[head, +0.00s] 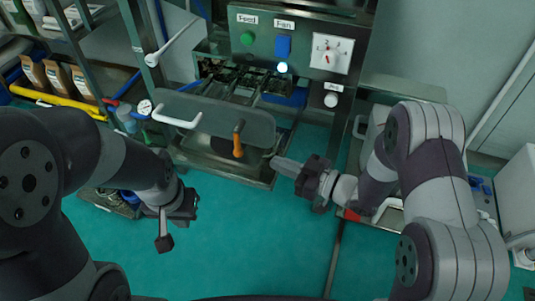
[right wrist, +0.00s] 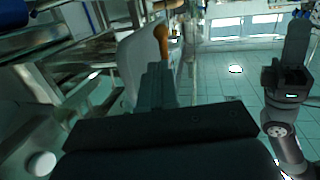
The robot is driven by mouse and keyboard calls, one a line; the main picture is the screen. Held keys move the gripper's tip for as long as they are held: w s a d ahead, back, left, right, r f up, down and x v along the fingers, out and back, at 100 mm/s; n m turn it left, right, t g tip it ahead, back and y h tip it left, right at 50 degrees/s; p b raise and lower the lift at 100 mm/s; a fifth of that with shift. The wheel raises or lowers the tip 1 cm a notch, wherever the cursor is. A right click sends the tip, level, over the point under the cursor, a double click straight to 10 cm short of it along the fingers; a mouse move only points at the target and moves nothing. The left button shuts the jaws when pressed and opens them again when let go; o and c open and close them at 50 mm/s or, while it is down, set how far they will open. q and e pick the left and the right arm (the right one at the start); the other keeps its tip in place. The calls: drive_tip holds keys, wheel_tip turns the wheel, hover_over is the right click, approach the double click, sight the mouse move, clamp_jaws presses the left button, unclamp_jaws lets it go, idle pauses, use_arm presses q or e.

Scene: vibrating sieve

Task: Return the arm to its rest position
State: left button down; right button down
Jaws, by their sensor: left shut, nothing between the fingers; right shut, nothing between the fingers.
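My right gripper (head: 274,162) is shut and empty in the head view. Its fingers point left, just right of the machine's grey panel (head: 190,108) with an orange handle (head: 238,140); I cannot tell whether they touch the machine. The gripper also shows in the right wrist view (right wrist: 156,70), with the orange handle (right wrist: 161,38) beyond its fingers. My left gripper (head: 164,244) is shut and empty over the floor at the left of the head view, with its fingers pointing down. My left arm also shows at the right of the right wrist view.
The machine's control panel (head: 292,45) has a green button, a blue switch and a dial. A metal rack (head: 85,60) with brown bags (head: 57,78) and a yellow bar (head: 60,102) stands at the left. The teal floor (head: 260,240) between my arms is clear.

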drive_tip(key=s+d+f+m+g+h+p, duration=0.1)
drive_tip(key=s+d+f+m+h, duration=0.15)
drive_tip(key=d+f+h, duration=0.45)
drive_tip(key=s+d+f+m+g+h+p, duration=0.1)
drive_tip(key=d+f+m+g+h, duration=0.15)
drive_tip(key=d+h, duration=0.45)
drive_tip(key=s+d+r+m+g+h, duration=0.1)
drive_tip(key=s+d+r+m+g, duration=0.25)
drive_tip(key=s+d, duration=0.3)
drive_tip(key=s+a+r+m+g+p, duration=0.1)
drive_tip(key=s+a+r+m, duration=0.3)
drive_tip(key=s+r, duration=0.35)
wheel_tip(320, 180, up, 41)
drive_tip(key=w+p, duration=0.2)
drive_tip(key=p, duration=3.6)
drive_tip(key=shift+w+a+r+t, duration=0.15)
drive_tip(key=shift+w+a+t, duration=0.1)
drive_tip(key=shift+a+t, duration=0.2)
